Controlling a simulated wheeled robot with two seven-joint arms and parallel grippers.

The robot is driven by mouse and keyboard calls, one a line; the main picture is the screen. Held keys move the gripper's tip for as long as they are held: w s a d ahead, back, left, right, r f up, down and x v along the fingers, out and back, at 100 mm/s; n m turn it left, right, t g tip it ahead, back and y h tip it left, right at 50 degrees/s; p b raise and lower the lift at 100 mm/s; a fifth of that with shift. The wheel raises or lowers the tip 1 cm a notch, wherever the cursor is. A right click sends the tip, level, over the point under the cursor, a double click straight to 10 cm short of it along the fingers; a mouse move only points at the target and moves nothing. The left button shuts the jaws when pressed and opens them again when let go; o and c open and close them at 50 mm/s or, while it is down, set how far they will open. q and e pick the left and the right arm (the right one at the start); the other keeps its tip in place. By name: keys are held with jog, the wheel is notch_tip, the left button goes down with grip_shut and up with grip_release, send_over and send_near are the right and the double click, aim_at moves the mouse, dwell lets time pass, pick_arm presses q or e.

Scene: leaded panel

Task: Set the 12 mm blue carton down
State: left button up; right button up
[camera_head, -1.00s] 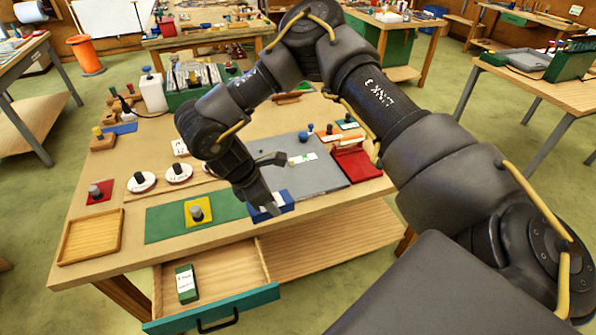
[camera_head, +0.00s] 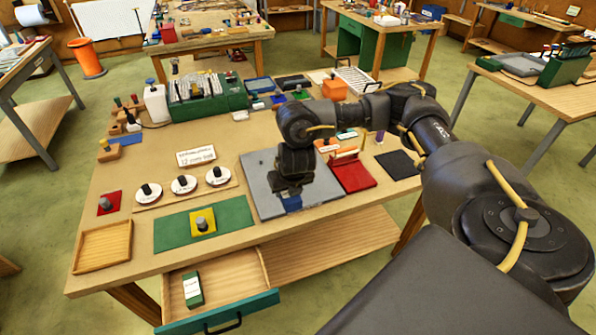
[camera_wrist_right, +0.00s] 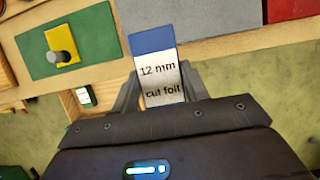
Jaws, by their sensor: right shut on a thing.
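The blue carton (camera_head: 292,203) is held in my right gripper (camera_head: 291,190), over the front part of the grey board (camera_head: 263,192) in the head view. In the right wrist view the carton (camera_wrist_right: 152,41) points away between the fingers, its white label reading "12 mm cut foil". The right gripper (camera_wrist_right: 158,100) is shut on it there. I cannot tell whether the carton touches the board. The gripper and wrist hide part of the carton and the board in the head view. My left gripper is not in view.
A green mat (camera_head: 232,216) with a yellow knobbed square (camera_head: 203,222) lies left of the board; a red tray (camera_head: 352,176) stands right. The front drawer (camera_head: 232,270) is open with a green carton (camera_head: 193,289) inside. A wooden tray (camera_head: 103,248) sits at the left front corner.

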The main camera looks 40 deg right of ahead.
jog(key=w+d+f+b, duration=0.1)
jog(key=w+d+f, duration=0.1)
jog(key=d+f, duration=0.1)
jog(key=w+d+f+b, duration=0.2)
jog(key=w+d+f, duration=0.1)
jog(key=w+d+f+b, duration=0.2)
jog(key=w+d+f, duration=0.1)
jog(key=d, duration=0.1)
jog(key=shift+f, duration=0.1)
jog(key=shift+w+d+f+b, duration=0.15)
jog(key=shift+w+d+b, duration=0.05)
jog(key=shift+d+b, duration=0.2)
notch_tip(320, 180, down, 3)
jog(key=shift+r+b, duration=0.15)
jog(key=shift+b, duration=0.65)
jog(key=shift+w+f, duration=0.1)
jog(key=shift+f, duration=0.35)
jog(key=o, duration=1)
